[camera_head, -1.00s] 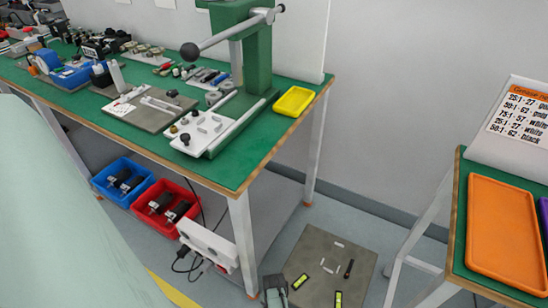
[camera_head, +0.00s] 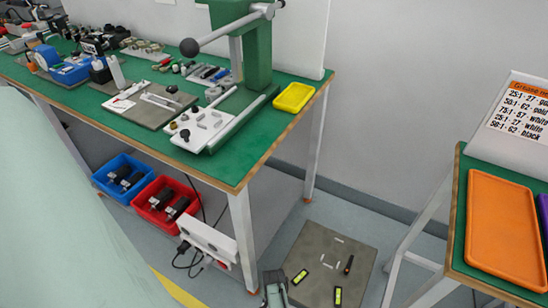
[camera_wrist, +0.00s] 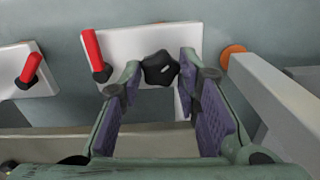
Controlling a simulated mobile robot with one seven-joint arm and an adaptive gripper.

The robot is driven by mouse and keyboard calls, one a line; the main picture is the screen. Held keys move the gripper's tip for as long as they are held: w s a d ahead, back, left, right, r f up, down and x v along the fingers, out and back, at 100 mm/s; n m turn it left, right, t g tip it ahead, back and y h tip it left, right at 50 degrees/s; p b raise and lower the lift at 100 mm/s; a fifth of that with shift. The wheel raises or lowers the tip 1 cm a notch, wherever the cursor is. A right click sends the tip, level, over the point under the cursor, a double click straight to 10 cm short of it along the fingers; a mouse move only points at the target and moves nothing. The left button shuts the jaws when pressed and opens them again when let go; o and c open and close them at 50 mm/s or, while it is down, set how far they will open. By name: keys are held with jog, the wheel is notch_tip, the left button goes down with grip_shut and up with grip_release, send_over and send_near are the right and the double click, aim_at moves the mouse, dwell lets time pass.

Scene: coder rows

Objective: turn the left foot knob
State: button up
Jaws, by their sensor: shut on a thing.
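A black star-shaped knob (camera_wrist: 160,70) sits on a white plate (camera_wrist: 140,48) in the wrist view. My gripper (camera_wrist: 159,82) has one finger on each side of the knob and is shut on it. The knob's near side shows between the fingers; its stem is hidden. In the head view my gripper (camera_head: 275,290) is low at the bottom, beside the foot of the bench leg. The knob cannot be made out there.
Red levers (camera_wrist: 92,50) stand on white plates left of the knob. A bench leg (camera_wrist: 275,95) with an orange foot (camera_wrist: 232,54) is close on the right.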

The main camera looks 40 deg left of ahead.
jog(key=n, duration=0.4)
jog(key=shift+n, duration=0.4)
jog(key=n, duration=0.4)
jog(key=shift+n+p, duration=0.3)
jog(key=shift+p, duration=0.05)
jog(key=o, duration=1.2)
jog(key=shift+r, duration=0.15)
notch_tip(320, 180, up, 12)
jog(key=shift+f, duration=0.1)
